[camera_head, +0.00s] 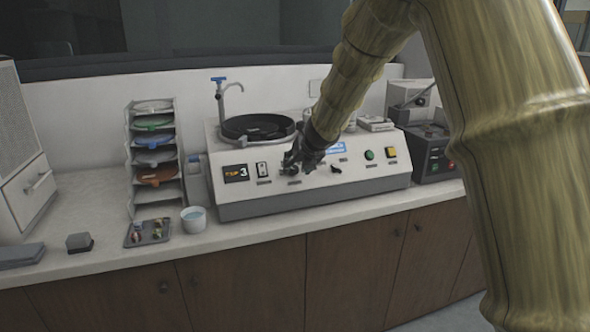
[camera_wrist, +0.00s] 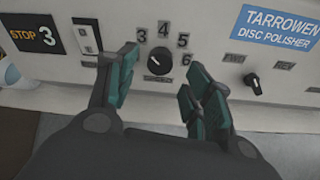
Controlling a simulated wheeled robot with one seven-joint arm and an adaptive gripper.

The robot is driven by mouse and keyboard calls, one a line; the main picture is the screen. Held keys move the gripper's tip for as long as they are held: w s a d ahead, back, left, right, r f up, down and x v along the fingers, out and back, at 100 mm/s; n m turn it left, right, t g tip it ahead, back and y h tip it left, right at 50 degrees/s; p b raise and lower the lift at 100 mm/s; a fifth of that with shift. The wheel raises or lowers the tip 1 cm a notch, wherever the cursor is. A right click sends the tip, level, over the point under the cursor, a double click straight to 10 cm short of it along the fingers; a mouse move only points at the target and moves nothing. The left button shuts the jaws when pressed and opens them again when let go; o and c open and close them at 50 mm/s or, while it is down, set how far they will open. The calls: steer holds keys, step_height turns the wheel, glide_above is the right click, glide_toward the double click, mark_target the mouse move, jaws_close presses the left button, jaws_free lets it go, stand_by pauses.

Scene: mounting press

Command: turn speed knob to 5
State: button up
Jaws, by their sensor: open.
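The speed knob (camera_wrist: 160,60) is a round black knob on the sloped front of the disc polisher (camera_head: 380,195). Numerals around it include 2, 3, 4, 5 and 6; its pointer is too small to read surely. The display (camera_wrist: 32,36) to its left shows STOP and 3. My gripper (camera_wrist: 163,66) is open, with one teal-padded finger at the knob's lower left and the other at its lower right. A gap shows between the fingers and the knob. In the head view my gripper (camera_head: 293,163) hides the knob.
A white rocker switch (camera_wrist: 87,36) lies left of the knob, and a second black knob (camera_wrist: 252,82) lies to the right. Green (camera_head: 369,155) and yellow (camera_head: 391,152) buttons are farther right. A white cup (camera_head: 194,219) and a disc rack (camera_head: 153,165) stand left of the polisher.

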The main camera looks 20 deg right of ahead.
mark_target(294, 169)
steer(key=shift+x, duration=1.85)
steer(key=c, duration=1)
